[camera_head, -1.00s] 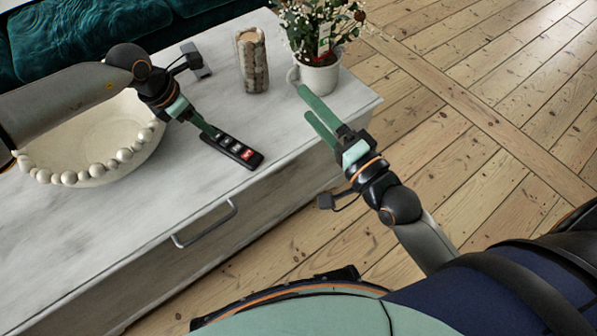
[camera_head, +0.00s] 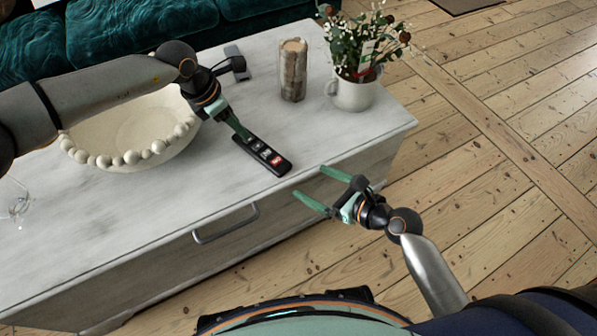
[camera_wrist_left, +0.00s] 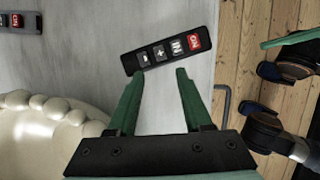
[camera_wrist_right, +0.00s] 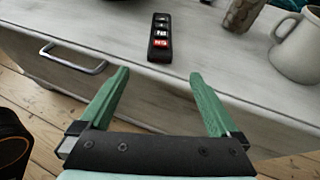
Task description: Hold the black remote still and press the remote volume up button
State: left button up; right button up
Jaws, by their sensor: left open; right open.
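The black remote (camera_head: 263,154) lies flat on the white cabinet top near its front edge, with a red button at its right end. In the left wrist view the remote (camera_wrist_left: 170,47) shows minus, plus and IN buttons and a red ON button, just beyond the fingertips. My left gripper (camera_wrist_left: 160,72) is open and empty at the remote's left end; in the head view it (camera_head: 243,134) partly overlaps it. My right gripper (camera_head: 309,184) is open and empty, off the cabinet's front edge. In the right wrist view the remote (camera_wrist_right: 160,38) lies ahead, between and beyond the fingers.
A second grey-black remote (camera_head: 236,62) lies farther back. A cream beaded bowl (camera_head: 130,135) stands left under my left arm. A stone-like candle holder (camera_head: 293,70) and a white flower pot (camera_head: 354,92) stand at the back right. A drawer handle (camera_head: 226,224) sticks out in front.

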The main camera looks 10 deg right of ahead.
aim_at(285, 168)
jog(key=x, duration=1)
jog(key=shift+w+a, duration=0.1)
grip_shut()
dwell(0.5)
pick_arm(q)
jog(key=shift+c, duration=0.3)
grip_shut()
dwell(0.3)
dwell(1.3)
